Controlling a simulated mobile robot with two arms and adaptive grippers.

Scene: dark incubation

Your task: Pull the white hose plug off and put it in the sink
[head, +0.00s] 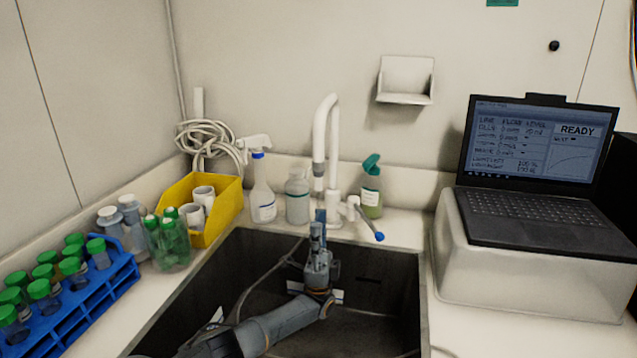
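The sink (391,268) is a dark basin in the counter. The white tap (318,130) arches over its back edge, with a grey end piece (318,178) pointing down. I cannot make out a separate white hose plug for certain. My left gripper (319,217) points up from over the sink, just below the tap's end in the picture. Its fingers show narrow and edge-on, so their opening and anything between them cannot be told. A thin grey hose (262,283) runs through the sink behind my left arm. My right gripper is out of view.
A blue rack (92,305) with green-capped tubes stands at left, beside several bottles. A yellow bin (222,208) holds white cylinders; a coiled white hose (207,140) hangs behind. Bottles and a blue-tipped lever (367,222) flank the tap. A laptop (520,215) stands at right.

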